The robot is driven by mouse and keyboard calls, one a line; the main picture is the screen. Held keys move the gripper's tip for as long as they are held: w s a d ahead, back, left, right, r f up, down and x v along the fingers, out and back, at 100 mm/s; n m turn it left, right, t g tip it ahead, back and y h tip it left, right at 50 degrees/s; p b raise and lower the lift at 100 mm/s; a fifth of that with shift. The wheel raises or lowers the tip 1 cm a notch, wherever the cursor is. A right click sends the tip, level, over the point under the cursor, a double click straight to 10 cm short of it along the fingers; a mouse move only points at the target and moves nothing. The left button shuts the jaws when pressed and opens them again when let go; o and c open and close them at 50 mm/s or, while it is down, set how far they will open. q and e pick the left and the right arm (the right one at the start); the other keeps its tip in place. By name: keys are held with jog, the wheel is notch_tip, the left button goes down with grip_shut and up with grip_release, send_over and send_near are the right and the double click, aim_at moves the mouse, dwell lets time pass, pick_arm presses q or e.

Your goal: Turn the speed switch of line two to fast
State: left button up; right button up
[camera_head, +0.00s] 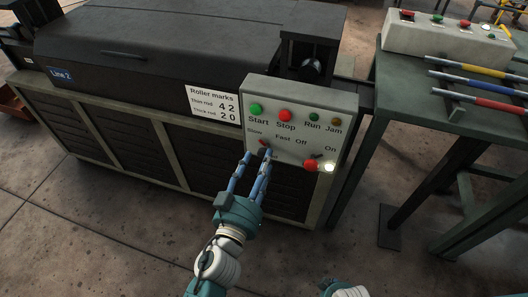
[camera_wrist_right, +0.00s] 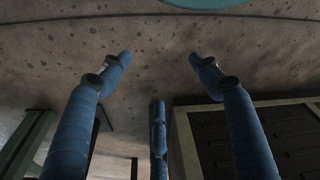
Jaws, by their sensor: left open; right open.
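The line two control panel (camera_head: 330,124) is a pale box on the front of the dark machine labelled Line 2 (camera_head: 60,75). Its speed switch (camera_head: 264,143) sits between the words Slow and Fast, with a small red part showing. My left gripper (camera_head: 258,158) is at this switch, its blue fingers open with the tips around or just before it; I cannot tell if they touch. The fingers partly hide the switch, so its setting is unclear. My right gripper (camera_wrist_right: 160,65) is open and empty in the right wrist view, above the floor.
The panel also has a green Start button (camera_head: 256,108), a red Stop button (camera_head: 284,115), Run and Jam lamps, and an Off/On switch (camera_head: 312,164) beside a lit lamp. A green bench (camera_head: 405,100) with coloured rods and another control box (camera_head: 440,36) stands at right. Floor in front is clear.

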aim_at(263, 157)
pick_arm(q)
jog(key=shift+x, duration=1.85)
pick_arm(e)
jog(key=shift+s+f, duration=0.35)
jog(key=shift+f, duration=0.25)
pick_arm(q)
jog(key=c, duration=1.1)
jog(key=shift+c, duration=0.2)
